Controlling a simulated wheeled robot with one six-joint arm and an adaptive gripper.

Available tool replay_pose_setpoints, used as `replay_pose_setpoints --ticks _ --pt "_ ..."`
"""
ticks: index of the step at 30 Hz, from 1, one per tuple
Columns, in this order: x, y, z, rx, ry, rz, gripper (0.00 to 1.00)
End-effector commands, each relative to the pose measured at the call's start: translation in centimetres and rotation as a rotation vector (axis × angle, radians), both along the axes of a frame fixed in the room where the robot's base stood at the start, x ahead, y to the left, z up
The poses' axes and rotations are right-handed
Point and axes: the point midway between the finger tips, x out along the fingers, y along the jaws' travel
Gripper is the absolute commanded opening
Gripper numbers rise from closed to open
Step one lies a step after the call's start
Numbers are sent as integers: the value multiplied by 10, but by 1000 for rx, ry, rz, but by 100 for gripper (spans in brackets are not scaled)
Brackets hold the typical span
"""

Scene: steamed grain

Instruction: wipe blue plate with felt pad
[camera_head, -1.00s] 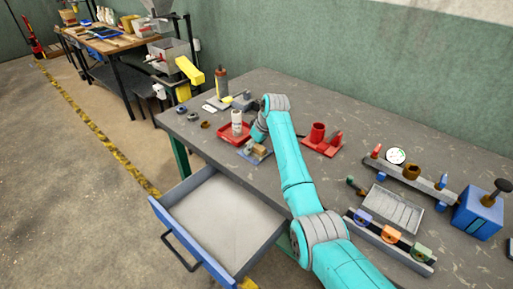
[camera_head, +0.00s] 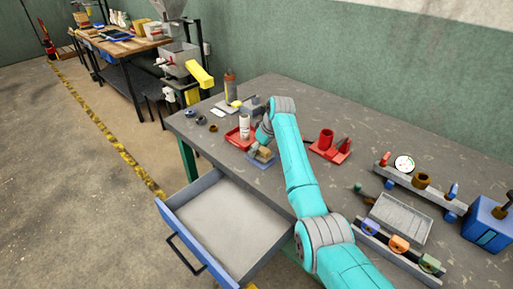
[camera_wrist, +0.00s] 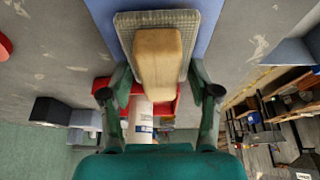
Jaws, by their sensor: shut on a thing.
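My gripper (camera_wrist: 160,72) is shut on the tan block-shaped grip of the felt pad (camera_wrist: 158,58), with one finger on each side. The pad's grey base shows around the tan block. The blue plate (camera_wrist: 205,22) lies under the pad and shows at its far edge and sides. In the head view the tan block (camera_head: 265,154) is over the blue plate (camera_head: 259,163) near the table's front edge, partly hidden by my gripper. The pad appears to be on the plate, but I cannot tell whether they touch.
A red tray (camera_head: 232,138) with a white bottle (camera_head: 244,126) stands just behind and left of the plate. A red holder (camera_head: 330,150) is to the right. An open drawer (camera_head: 190,238) juts out below the table's front edge. The table's middle back is clear.

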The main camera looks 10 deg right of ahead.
Motion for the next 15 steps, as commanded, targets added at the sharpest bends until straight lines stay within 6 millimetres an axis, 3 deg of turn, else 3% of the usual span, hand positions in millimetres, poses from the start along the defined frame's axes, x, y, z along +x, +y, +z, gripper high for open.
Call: replay_pose_setpoints --ticks 15 --pt "-22 -17 -2 -1 4 -1 6"
